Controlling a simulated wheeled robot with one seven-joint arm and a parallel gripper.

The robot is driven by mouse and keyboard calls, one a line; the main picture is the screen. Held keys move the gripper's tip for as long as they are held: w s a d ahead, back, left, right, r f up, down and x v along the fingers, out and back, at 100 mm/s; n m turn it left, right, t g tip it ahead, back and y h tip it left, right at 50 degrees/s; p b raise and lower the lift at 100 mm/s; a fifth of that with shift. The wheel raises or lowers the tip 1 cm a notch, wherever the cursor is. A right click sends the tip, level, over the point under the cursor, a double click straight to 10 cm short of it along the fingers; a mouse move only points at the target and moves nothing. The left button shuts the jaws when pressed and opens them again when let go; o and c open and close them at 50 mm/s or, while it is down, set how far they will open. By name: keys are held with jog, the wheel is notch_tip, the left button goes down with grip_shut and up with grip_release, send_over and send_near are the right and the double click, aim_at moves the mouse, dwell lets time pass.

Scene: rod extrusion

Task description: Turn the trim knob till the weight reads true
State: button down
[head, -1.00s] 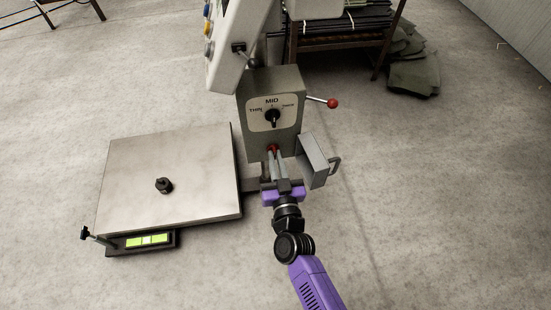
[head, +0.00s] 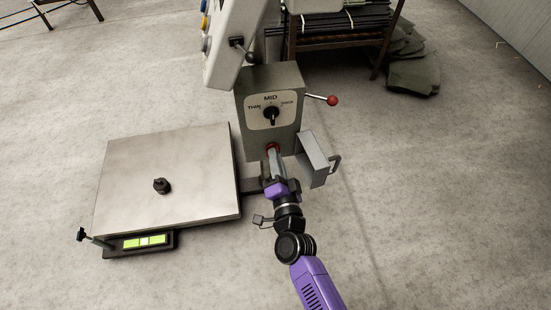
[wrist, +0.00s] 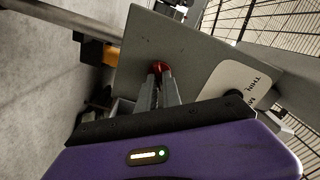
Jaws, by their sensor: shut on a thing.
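A red knob (head: 272,147) sits low on the front of a grey box (head: 288,82), below a dial (head: 270,113) marked THIN, MID and another word. My gripper (head: 273,153) is shut on the red knob. In the wrist view its two fingers (wrist: 159,82) close around the knob (wrist: 161,66), with part of the red showing between the tips. A small dark weight (head: 161,186) rests on the flat scale plate (head: 205,160). The scale's display (head: 145,241) is lit green; its reading is too small to tell.
A lever with a red ball (head: 332,100) sticks out right of the box. A grey tray with a handle (head: 313,160) stands close right of my gripper. A black-topped stem (head: 81,234) rises at the scale's left corner. The floor at front right is clear.

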jog(key=shift+f+m+b, duration=0.1)
jog(key=shift+m+b, duration=0.4)
jog(key=shift+m, duration=1.7)
jog(key=c, duration=1.5)
grip_release()
jog(key=shift+s, duration=0.1)
jog(key=p+v, duration=0.1)
jog(key=v, duration=0.6)
jog(key=shift+s+d, duration=0.15)
jog(key=shift+s, duration=0.15)
